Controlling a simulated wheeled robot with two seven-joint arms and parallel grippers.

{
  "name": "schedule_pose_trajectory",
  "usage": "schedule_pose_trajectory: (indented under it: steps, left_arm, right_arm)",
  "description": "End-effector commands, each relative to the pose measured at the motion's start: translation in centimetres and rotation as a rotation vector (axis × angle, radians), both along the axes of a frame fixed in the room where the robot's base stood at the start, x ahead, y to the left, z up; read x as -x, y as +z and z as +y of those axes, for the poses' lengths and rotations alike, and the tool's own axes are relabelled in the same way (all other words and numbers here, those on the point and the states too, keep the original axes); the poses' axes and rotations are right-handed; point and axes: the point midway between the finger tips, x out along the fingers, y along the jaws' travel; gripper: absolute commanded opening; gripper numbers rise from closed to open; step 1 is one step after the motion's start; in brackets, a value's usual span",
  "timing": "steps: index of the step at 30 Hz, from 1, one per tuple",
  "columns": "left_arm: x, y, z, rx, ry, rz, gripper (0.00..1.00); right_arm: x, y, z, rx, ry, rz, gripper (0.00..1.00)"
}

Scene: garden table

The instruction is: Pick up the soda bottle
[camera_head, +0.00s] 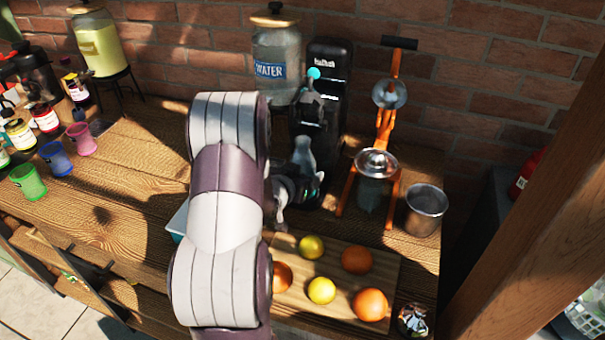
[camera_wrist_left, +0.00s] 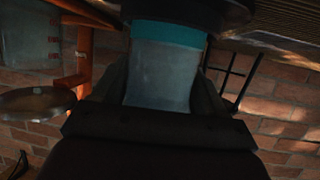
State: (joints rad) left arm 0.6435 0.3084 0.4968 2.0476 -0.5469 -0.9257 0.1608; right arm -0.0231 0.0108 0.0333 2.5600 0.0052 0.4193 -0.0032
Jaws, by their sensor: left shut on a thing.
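The soda bottle (camera_head: 303,154) is clear grey and stands upright in front of the black soda machine (camera_head: 331,62). My left arm reaches up from the bottom of the head view, and its dark gripper (camera_head: 300,187) is at the bottle's lower part, partly hidden by the arm. In the left wrist view, the bottle (camera_wrist_left: 158,75) with a teal band sits between the two dark fingers of the gripper (camera_wrist_left: 162,88), which is shut on it. A dark round part lies right at the banded end. My right gripper is not in view.
An orange juicer press (camera_head: 388,125) and a metal cup (camera_head: 426,210) stand to the right. A water jar (camera_head: 277,60) is behind. A cutting board (camera_head: 336,268) with fruit lies in front. Colored cups and bottles are at the left; the wooden table (camera_head: 130,185) between is clear.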

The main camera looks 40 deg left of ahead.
Motion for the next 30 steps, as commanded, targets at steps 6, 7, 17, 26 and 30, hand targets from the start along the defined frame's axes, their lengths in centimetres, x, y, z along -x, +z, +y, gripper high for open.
schedule_pose_trajectory:
  steps: [6, 7, 17, 26, 30]
  left_arm:
    - [-0.1, 1.0, 0.0, -0.002, -0.002, -0.004, 0.15]
    - [-0.1, 1.2, 0.0, -0.002, -0.002, -0.004, 0.15]
    - [-0.1, 4.4, -0.1, -0.002, -0.002, -0.005, 0.15]
    - [0.6, 6.3, -3.7, -0.002, -0.004, -0.005, 0.15]
    - [1.0, 7.5, -5.6, -0.001, -0.004, -0.006, 0.15]
  right_arm:
    - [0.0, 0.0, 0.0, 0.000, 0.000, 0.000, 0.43]
    - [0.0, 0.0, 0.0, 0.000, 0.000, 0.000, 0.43]
    - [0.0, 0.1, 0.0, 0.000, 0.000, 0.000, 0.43]
    - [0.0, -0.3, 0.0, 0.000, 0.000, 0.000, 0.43]
    - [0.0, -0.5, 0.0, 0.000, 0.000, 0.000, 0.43]
